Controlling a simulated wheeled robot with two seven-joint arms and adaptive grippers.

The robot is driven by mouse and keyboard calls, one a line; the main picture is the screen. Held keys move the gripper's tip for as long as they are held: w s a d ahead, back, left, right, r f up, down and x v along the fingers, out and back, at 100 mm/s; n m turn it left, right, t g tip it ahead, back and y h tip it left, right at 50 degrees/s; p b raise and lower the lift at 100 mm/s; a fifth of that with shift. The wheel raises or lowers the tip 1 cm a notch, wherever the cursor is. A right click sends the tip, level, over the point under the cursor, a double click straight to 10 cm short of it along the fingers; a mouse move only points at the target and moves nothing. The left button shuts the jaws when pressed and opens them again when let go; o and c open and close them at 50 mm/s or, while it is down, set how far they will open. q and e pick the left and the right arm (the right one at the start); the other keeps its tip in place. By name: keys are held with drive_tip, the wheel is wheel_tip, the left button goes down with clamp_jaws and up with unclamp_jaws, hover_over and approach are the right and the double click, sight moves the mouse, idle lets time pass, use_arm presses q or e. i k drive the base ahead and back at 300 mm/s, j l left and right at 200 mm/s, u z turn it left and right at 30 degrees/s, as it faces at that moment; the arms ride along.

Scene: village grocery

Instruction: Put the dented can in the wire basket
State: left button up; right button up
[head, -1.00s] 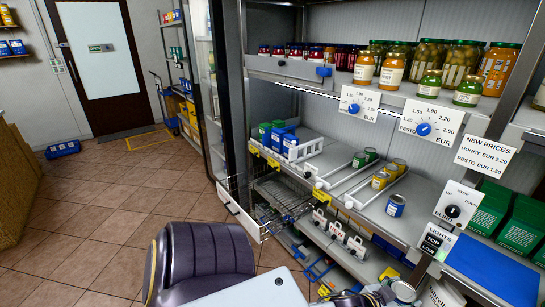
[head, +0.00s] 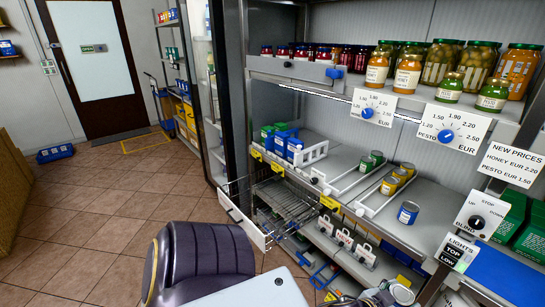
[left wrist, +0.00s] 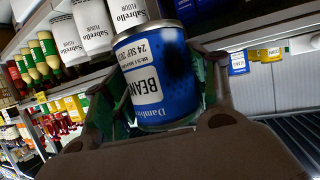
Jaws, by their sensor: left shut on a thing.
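In the left wrist view a blue can (left wrist: 160,75) labelled BEANS, with a dark patch on its side, is held between the fingers of my left gripper (left wrist: 150,100). The gripper is shut on it. In the head view the metal top of this can (head: 402,294) shows at the bottom edge, beside my left gripper (head: 380,298), which is partly cut off. The wire basket (head: 287,203) is below the shelf, left of the gripper and apart from it, with a white front panel (head: 243,222). My right gripper is not in view.
A blue can (head: 408,212) stands on the shelf (head: 390,228), right of yellow cans (head: 397,180) and green cans (head: 371,161) in white-railed lanes. Blue and green packs (head: 281,142) stand in a white rack. Jars line the upper shelf. Tiled floor (head: 100,215) lies open at left.

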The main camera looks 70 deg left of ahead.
sight(260, 220)
drive_tip(key=k+j+z, duration=0.1)
drive_tip(key=j, duration=0.55)
drive_tip(key=k+j, duration=0.25)
drive_tip(key=j, duration=0.4)
drive_tip(key=k+j+z, duration=0.15)
drive_tip(key=j, duration=0.45)
drive_tip(key=k+j, duration=0.2)
drive_tip(key=j, duration=0.45)
drive_tip(key=k+j+z, duration=0.15)
drive_tip(key=j, duration=0.45)
drive_tip(key=k+j+z, duration=0.1)
drive_tip(key=k+j, duration=0.2)
drive_tip(key=j, duration=0.3)
drive_tip(key=k+j, duration=0.3)
drive_tip(key=j, duration=0.25)
drive_tip(key=k+j+z, duration=0.15)
drive_tip(key=j, duration=0.4)
drive_tip(key=k, duration=0.1)
